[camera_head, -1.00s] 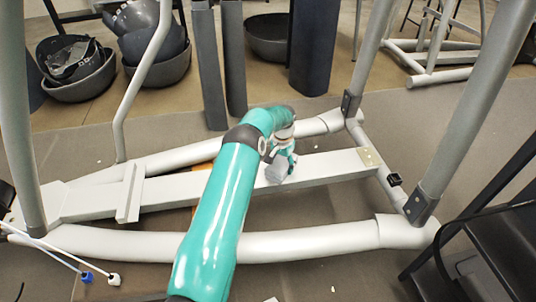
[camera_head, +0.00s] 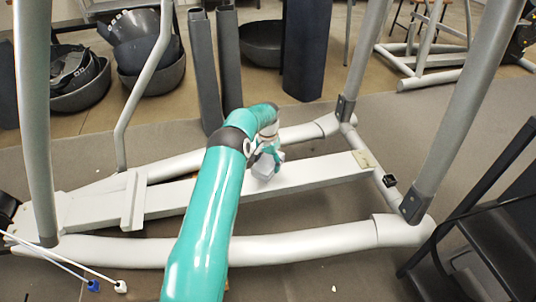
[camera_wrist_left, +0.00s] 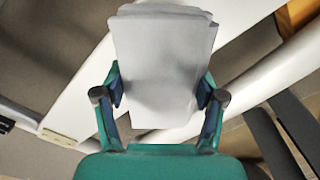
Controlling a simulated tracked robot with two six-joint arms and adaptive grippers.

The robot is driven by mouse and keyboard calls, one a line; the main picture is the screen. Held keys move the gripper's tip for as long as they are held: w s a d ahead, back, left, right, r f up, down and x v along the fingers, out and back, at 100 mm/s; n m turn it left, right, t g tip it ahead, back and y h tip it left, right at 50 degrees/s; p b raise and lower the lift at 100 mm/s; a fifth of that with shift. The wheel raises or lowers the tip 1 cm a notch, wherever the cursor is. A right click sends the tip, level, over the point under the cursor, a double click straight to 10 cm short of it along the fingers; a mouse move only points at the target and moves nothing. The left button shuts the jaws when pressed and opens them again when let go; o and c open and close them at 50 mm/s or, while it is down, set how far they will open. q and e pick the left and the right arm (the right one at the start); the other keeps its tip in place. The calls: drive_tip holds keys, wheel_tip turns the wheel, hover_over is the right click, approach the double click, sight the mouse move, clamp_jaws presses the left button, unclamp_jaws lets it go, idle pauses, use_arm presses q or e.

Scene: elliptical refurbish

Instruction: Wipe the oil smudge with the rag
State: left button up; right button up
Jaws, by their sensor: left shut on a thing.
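My left gripper (camera_head: 267,153) is over the long pale central beam (camera_head: 320,172) of the elliptical frame. It is shut on the folded grey-white rag (camera_head: 264,170), which is at or just above the beam's top; I cannot tell whether they touch. In the left wrist view the rag (camera_wrist_left: 163,55) sticks out as a flat stack between the two fingers (camera_wrist_left: 160,92), with the beam (camera_wrist_left: 85,95) behind it. I see no oil smudge; the rag and arm cover part of the beam. My right gripper is not in view.
Upright grey posts (camera_head: 445,115) rise from the frame's right end. A black chair-like object (camera_head: 500,220) stands at the right. Dark bowls (camera_head: 155,68) sit behind at the left. Blue- and white-tipped cables (camera_head: 93,285) lie front left.

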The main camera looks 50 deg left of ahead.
use_arm(q)
drive_tip(key=shift+w+d+r+p, duration=0.1)
drive_tip(key=shift+r+p, duration=0.8)
drive_tip(key=shift+r, duration=0.8)
